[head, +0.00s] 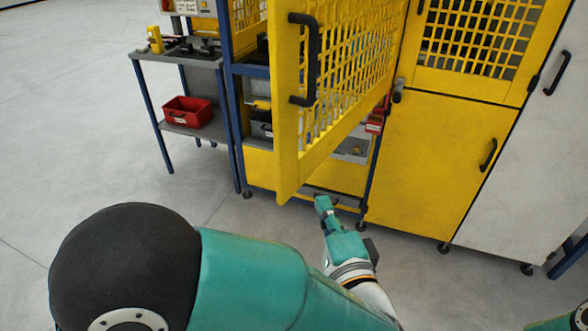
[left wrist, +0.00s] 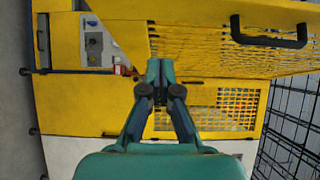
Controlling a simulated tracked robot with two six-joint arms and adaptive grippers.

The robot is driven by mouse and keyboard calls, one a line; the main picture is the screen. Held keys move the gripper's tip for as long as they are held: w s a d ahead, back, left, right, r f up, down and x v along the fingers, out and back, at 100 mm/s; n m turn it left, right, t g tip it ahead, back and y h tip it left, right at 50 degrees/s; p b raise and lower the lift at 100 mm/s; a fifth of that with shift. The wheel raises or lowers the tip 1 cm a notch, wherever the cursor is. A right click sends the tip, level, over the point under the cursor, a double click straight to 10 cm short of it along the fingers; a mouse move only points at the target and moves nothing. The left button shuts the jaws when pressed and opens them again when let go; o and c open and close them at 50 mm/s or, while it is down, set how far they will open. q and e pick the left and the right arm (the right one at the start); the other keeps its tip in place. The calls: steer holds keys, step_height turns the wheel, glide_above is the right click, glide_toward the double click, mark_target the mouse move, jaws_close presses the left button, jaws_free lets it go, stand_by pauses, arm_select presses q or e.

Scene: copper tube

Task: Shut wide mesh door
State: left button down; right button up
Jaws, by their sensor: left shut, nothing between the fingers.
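The wide yellow mesh door (head: 286,120) stands swung open from its cabinet in the head view. Its black bar handle (head: 312,60) is on the free edge, facing me. The door also shows in the left wrist view (left wrist: 215,68), with its handle (left wrist: 268,40) at upper right. My left gripper (head: 322,202) is shut and empty, just below the door's lower edge in the picture. In the left wrist view my left gripper (left wrist: 160,68) overlaps the door's lower edge; I cannot tell whether it touches. My right gripper is not in view.
A closed yellow cabinet door (head: 430,160) with a mesh upper door (head: 478,82) stands to the right, beside a white cabinet (head: 535,150). A workbench (head: 180,60) with a red bin (head: 188,112) stands at left. The grey floor (head: 80,130) on the left is clear.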

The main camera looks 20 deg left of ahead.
arm_select(q)
glide_toward(291, 157)
steer(key=w, duration=0.4)
steer(key=shift+w+a+p, duration=0.25)
steer(key=shift+a+p, duration=0.05)
steer(key=shift+a, duration=0.25)
steer(key=shift+w+a+p, duration=0.25)
steer(key=shift+a, duration=0.3)
steer(key=shift+w+a+f, duration=0.1)
steer(key=shift+w+a, duration=0.05)
steer(key=shift+a, duration=0.3)
